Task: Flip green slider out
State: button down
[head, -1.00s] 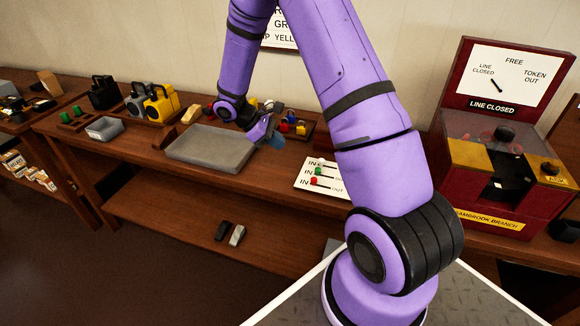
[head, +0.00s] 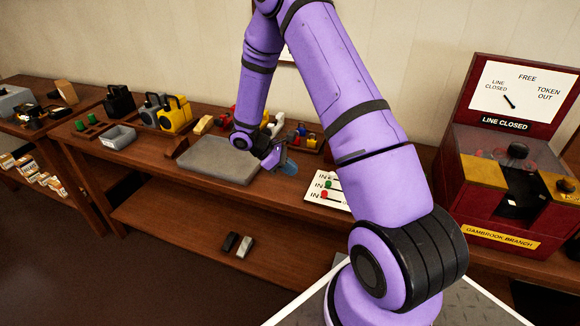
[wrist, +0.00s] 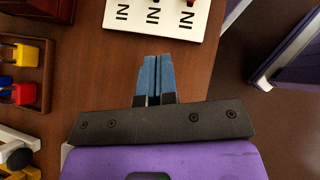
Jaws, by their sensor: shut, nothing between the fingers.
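The white slider board (head: 338,202) lies on the bench, with IN printed at its left side. The green slider (head: 328,184) sits towards the IN side, just above the red slider (head: 324,195) in the head view. My forearm hides the right part of the board. My gripper (head: 290,168) is to the left of the board, above the bench, with nothing held. In the wrist view my blue fingers (wrist: 154,76) are shut together and point at the IN edge of the board (wrist: 170,27), with a gap of bench visible between. The red slider (wrist: 190,2) is cut by the top edge there.
A grey tray (head: 215,162) lies left of my gripper. Small coloured padlocks (head: 303,137) stand behind it in a wooden holder, also at left in the wrist view. A red LINE CLOSED machine (head: 515,190) stands at right. The bench front edge is close to the board.

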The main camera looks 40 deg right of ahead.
aim_at(332, 191)
jog(key=x, duration=0.6)
jog(key=shift+s+d+f, duration=0.15)
jog(key=shift+s+f, duration=0.05)
jog(key=shift+f, duration=0.05)
jog(key=shift+s+d+r, duration=0.1)
jog(key=shift+s+d, duration=0.7)
jog(key=shift+d, duration=0.1)
jog(key=shift+s+d, duration=0.45)
jog(key=shift+d, duration=0.15)
jog(key=shift+s+d, duration=0.4)
jog(key=shift+s, duration=0.35)
jog(key=shift+s+d, duration=0.4)
jog(key=shift+s, duration=0.35)
jog(key=shift+s+d, duration=0.45)
jog(key=shift+s, duration=0.25)
jog(key=w+a, duration=0.3)
jog(key=shift+a, duration=0.15)
jog(key=v, duration=1)
